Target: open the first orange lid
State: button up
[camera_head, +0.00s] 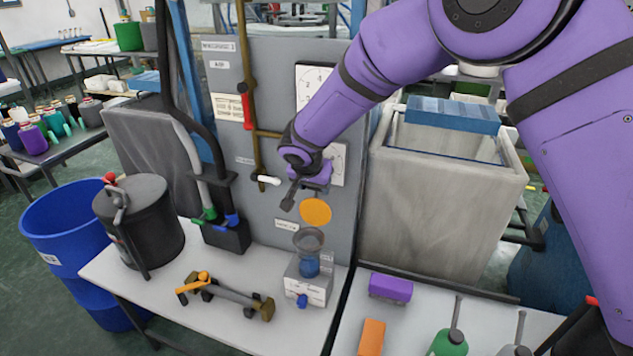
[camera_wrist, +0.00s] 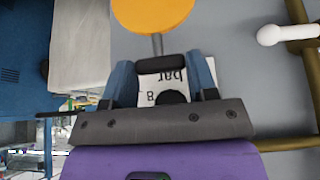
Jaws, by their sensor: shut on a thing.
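The orange lid (camera_head: 315,211) is a flat round disc in front of the grey panel, above a grey cup-shaped opening (camera_head: 309,238). In the head view it is tilted up, with its round face toward the camera, and a gap shows between it and the cup. The wrist view shows the lid (camera_wrist: 152,14) joined by a thin stem to a short black handle (camera_wrist: 160,67). My gripper (camera_wrist: 162,72) is shut on that black handle, one blue finger at each end. In the head view my gripper (camera_head: 291,195) is just above and left of the lid.
A white tap handle (camera_head: 268,179) and brown pipes (camera_head: 250,95) are close left of my gripper. Below are a blue-valved box (camera_head: 306,288), a brown-and-orange tool (camera_head: 228,295) and a black pot (camera_head: 138,222). A grey tank (camera_head: 440,190) stands right.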

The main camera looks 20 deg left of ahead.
jog(key=shift+s, duration=0.45)
jog(key=shift+f, duration=0.1)
jog(key=o, duration=1.3)
jog(key=v, duration=1.1)
jog(key=shift+w, duration=0.1)
